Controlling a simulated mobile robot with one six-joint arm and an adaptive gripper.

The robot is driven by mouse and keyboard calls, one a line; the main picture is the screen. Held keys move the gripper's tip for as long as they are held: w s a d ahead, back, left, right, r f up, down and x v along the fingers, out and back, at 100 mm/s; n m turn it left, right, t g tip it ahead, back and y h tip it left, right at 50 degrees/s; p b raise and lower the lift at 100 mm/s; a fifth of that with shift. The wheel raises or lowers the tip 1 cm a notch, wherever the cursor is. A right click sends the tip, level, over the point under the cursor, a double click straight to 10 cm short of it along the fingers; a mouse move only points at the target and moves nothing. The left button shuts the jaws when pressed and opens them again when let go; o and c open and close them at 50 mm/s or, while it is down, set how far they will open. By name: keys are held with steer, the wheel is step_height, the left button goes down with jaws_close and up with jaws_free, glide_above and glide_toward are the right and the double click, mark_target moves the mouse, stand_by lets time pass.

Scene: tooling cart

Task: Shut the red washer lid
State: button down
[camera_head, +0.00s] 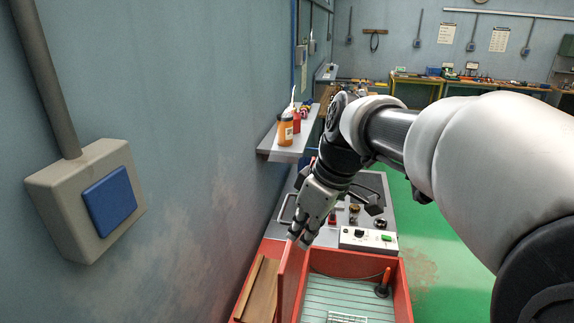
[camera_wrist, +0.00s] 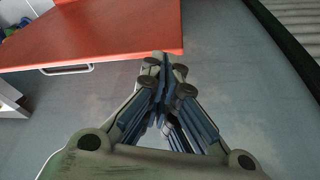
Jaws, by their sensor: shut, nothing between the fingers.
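The red washer (camera_head: 403,290) stands low in the head view, with its basin open and a slatted rack inside. Its red lid (camera_head: 288,278) stands up steeply along the basin's left side. My gripper (camera_head: 300,240) is shut and empty, pointing down at the far end of the lid's upper edge. In the wrist view a red panel, apparently the lid (camera_wrist: 95,35), fills the upper left. My shut fingertips (camera_wrist: 163,62) lie close to its corner; I cannot tell whether they touch it.
A grey-topped unit with a control box (camera_head: 368,238) stands behind the washer. A wall shelf (camera_head: 285,150) with bottles juts out at the left. A wooden board (camera_head: 262,292) lies left of the lid. Green floor is clear at right.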

mark_target(290, 251)
steer(key=w+a+r+n+g+y+p, duration=0.1)
steer(key=w+a+r+n+p, duration=0.1)
steer(key=w+a+n+p, duration=0.35)
step_height(290, 251, down, 10)
steer(key=w+m+b, duration=0.1)
steer(key=shift+w+b, duration=0.35)
steer(key=shift+b, duration=0.05)
steer(key=shift+d, duration=0.25)
